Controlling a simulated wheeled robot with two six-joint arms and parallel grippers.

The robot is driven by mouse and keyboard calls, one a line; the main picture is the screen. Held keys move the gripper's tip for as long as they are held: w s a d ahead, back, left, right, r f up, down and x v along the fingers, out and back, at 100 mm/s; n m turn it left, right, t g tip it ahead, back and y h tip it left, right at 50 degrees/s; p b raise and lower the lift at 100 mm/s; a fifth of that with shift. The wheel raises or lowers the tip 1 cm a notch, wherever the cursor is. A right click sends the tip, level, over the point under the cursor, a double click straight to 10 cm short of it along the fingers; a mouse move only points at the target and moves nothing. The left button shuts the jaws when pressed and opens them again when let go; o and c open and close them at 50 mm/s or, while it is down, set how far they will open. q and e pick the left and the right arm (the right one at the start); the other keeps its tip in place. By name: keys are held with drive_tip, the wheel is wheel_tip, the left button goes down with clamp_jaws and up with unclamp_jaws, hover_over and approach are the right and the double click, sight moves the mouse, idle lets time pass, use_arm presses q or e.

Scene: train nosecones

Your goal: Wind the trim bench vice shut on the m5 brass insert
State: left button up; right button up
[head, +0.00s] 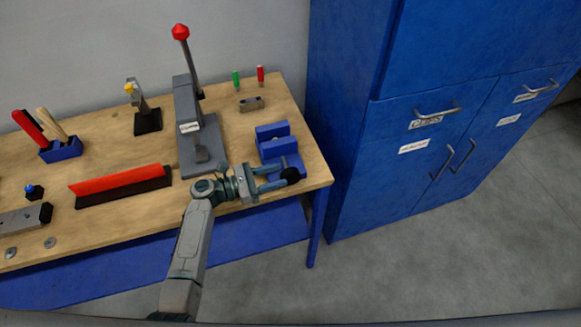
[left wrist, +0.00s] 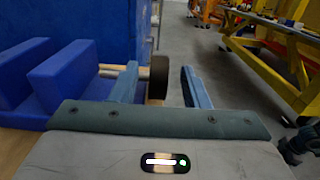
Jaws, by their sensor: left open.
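The blue bench vice (head: 277,140) stands at the right end of the wooden bench, and its jaws show apart. It also shows at the left of the left wrist view (left wrist: 62,75). My left gripper (head: 282,178) is open at the knob. In the left wrist view (left wrist: 162,85) the knob appears between the fingers, nearer the left one; contact cannot be told. I cannot make out the brass insert.
A grey press (head: 188,125) with a red-topped lever stands left of the vice. A small metal block (head: 251,104) lies behind it. A red and black bar (head: 120,186) lies along the front of the bench. A blue cabinet (head: 345,120) stands close at the right.

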sight(284, 173)
use_arm(q)
drive_tip(key=shift+p+x, duration=0.65)
drive_tip(key=shift+x, duration=1.85)
clamp_jaws()
